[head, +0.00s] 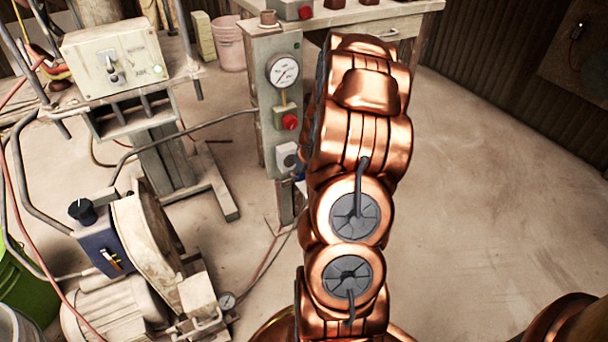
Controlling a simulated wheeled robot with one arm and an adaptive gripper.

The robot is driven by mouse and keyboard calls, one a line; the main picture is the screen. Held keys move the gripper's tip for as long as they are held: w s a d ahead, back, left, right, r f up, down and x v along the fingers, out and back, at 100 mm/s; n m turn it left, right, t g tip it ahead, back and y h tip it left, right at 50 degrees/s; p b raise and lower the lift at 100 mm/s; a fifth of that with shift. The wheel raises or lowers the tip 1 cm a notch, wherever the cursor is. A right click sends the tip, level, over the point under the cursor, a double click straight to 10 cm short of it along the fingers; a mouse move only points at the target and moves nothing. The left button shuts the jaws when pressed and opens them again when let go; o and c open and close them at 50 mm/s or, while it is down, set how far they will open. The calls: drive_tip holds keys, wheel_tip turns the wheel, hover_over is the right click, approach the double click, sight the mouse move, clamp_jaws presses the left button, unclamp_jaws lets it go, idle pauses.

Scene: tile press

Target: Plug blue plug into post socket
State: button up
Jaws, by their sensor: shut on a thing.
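The grey post (262,75) stands left of my arm. It carries a round white gauge, a red button and, lower down, a pale box with a dark round opening that looks like the post socket (287,158). A small blue patch (299,173) shows just below and right of the socket, at the edge of my copper arm. It may be the blue plug, but most of it is hidden. I cannot tell whether it touches the socket. My gripper is hidden behind my arm, so its fingers do not show.
A pump with a motor (115,305) and a blue switch box stands at lower left. A control box (112,57) on a press frame stands at upper left. A workbench (350,12) is behind the post. Hoses and cables cross the left floor. The right floor is clear.

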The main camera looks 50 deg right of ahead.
drive_tip(key=shift+w+d+p, duration=0.15)
drive_tip(key=shift+w+d, duration=0.1)
drive_tip(key=shift+w, duration=0.5)
drive_tip(key=shift+w+d+p, duration=0.15)
drive_tip(key=shift+w+d, duration=0.1)
drive_tip(key=shift+w, duration=0.5)
drive_tip(key=shift+w+d+p, duration=0.15)
drive_tip(key=shift+w+d, duration=0.1)
drive_tip(key=shift+w, duration=0.5)
drive_tip(key=shift+w+d+p, duration=0.15)
drive_tip(key=shift+w+p, duration=0.3)
drive_tip(key=shift+w, duration=0.05)
idle(0.5)
drive_tip(key=shift+s+r, duration=0.1)
drive_tip(key=shift+s, duration=0.25)
idle(1.5)
drive_tip(key=shift+w, duration=0.35)
idle(0.6)
drive_tip(key=o, duration=1.2)
drive_tip(key=shift+r, duration=0.1)
